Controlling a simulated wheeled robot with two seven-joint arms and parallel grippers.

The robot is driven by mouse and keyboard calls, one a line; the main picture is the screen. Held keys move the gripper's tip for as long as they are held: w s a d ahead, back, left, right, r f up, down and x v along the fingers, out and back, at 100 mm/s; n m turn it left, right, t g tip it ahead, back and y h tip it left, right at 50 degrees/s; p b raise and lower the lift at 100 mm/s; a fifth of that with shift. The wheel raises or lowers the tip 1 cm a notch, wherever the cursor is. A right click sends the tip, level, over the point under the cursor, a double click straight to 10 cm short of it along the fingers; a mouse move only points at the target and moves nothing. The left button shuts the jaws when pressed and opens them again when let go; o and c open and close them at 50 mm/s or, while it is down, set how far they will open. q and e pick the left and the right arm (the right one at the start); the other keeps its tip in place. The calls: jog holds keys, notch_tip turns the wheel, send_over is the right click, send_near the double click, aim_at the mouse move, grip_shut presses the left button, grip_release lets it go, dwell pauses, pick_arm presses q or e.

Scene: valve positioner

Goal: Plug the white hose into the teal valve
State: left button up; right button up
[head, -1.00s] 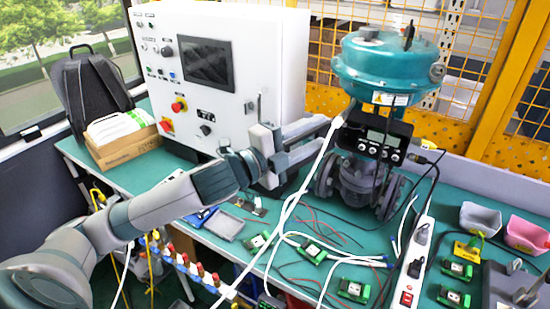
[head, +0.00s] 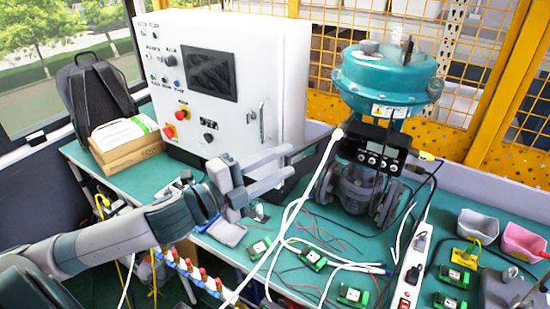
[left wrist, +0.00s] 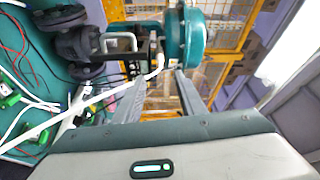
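The teal valve (head: 385,80) stands on the bench, with a black positioner box (head: 378,150) below its round teal top. The white hose (head: 292,212) rises from the lower edge of the head view. Its upper end meets the left side of the black box; I cannot tell how deep it sits. My left gripper (head: 290,161) is left of the hose, fingers apart and empty. In the left wrist view the open fingers (left wrist: 160,78) point toward the teal valve (left wrist: 195,35), and the hose (left wrist: 95,100) runs up past the left finger.
A white control cabinet (head: 222,80) stands close behind my left gripper. Green terminal blocks (head: 314,259), loose wires and a white power strip (head: 411,262) lie on the bench. A grey bin (head: 478,225) and a pink bin (head: 524,242) stand at the right.

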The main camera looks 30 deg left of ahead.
pick_arm(q)
jog(key=shift+s+a+p, duration=0.2)
jog(key=shift+s+p, duration=0.15)
jog(key=shift+s, duration=0.15)
jog(key=shift+f, duration=0.1)
dwell(0.3)
